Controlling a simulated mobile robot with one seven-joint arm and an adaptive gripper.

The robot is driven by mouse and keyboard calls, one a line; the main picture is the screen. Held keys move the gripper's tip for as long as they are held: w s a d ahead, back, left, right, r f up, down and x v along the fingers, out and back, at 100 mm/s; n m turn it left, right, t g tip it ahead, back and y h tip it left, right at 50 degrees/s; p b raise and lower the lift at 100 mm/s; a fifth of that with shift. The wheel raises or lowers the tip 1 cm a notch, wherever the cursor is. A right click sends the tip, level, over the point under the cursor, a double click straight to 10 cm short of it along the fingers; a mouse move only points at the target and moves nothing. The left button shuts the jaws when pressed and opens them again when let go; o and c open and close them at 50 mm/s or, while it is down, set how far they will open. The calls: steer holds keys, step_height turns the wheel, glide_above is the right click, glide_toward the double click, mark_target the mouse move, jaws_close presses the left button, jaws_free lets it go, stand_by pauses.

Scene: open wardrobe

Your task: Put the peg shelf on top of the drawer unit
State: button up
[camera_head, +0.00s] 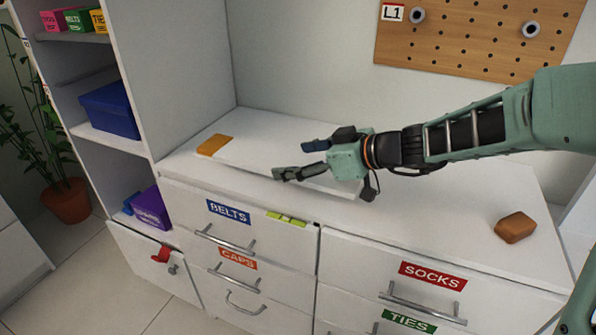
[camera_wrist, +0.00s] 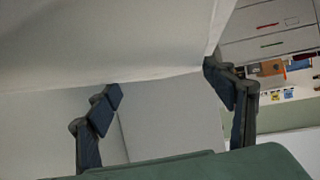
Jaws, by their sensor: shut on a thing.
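The peg shelf (camera_head: 254,150) appears as a flat white board over the top of the white drawer unit (camera_head: 440,213), towards its left end. Whether it rests on the top or hangs just above it cannot be told. My gripper (camera_head: 302,160) is at the board's right part, with one dark finger on its near side and one on its far side, shut on it. In the wrist view a large pale panel fills the upper left, and my gripper's fingers (camera_wrist: 168,92) stand apart at its edge.
An orange block (camera_head: 214,145) is at the board's left end. A brown block (camera_head: 515,227) lies on the unit's right part. A pegboard (camera_head: 470,45) with two grey pegs hangs behind. An open shelf tower with a blue box (camera_head: 109,110) stands left. The unit's top is clear centre-right.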

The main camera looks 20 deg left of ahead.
steer(key=shift+f, duration=1.5)
steer(key=shift+f+b, duration=0.1)
steer(key=shift+b, duration=0.3)
steer(key=o, duration=1.6)
steer(key=p+v, duration=0.2)
steer(key=v, duration=1)
